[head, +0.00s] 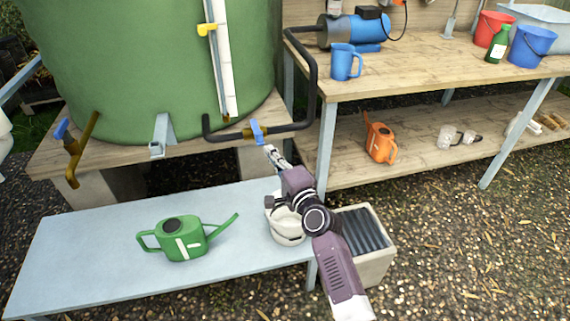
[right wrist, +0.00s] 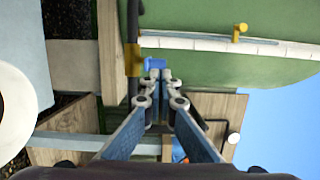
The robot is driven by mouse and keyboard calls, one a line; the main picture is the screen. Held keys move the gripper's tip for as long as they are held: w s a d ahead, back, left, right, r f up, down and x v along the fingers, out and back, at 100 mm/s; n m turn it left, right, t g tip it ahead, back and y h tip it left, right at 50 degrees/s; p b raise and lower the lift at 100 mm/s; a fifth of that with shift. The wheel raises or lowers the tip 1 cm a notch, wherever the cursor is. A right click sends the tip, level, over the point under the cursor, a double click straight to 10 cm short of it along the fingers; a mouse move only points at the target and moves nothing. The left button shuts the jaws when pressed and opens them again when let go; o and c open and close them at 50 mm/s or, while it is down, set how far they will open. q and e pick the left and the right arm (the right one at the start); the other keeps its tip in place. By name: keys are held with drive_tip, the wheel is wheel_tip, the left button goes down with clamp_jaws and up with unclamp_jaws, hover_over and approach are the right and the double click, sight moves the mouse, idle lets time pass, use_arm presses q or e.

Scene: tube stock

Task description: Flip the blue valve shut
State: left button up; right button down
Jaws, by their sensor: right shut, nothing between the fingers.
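The blue valve handle (head: 257,132) sits on a brass valve body (head: 235,136) in the dark pipe at the foot of the green tank. In the head view the handle stands across the pipe's run. My right gripper (head: 269,150) is shut and empty, its fingertips just below the handle. In the right wrist view the blue handle (right wrist: 155,63) sticks out from the brass body (right wrist: 134,60), right at the tips of my shut right gripper (right wrist: 160,75). I cannot tell whether they touch. My left gripper is not in view.
A brass tap (head: 72,160) with another blue handle (head: 62,129) is at the tank's left. A green watering can (head: 186,242) stands on the low grey bench (head: 90,225). The workbench (head: 420,75) holds a blue jug (head: 343,63); an orange can (head: 379,140) stands below.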

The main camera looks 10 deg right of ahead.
drive_tip(key=s+d, duration=0.3)
drive_tip(key=s, duration=0.2)
drive_tip(key=shift+s+d, duration=0.15)
drive_tip(key=shift+s, duration=0.2)
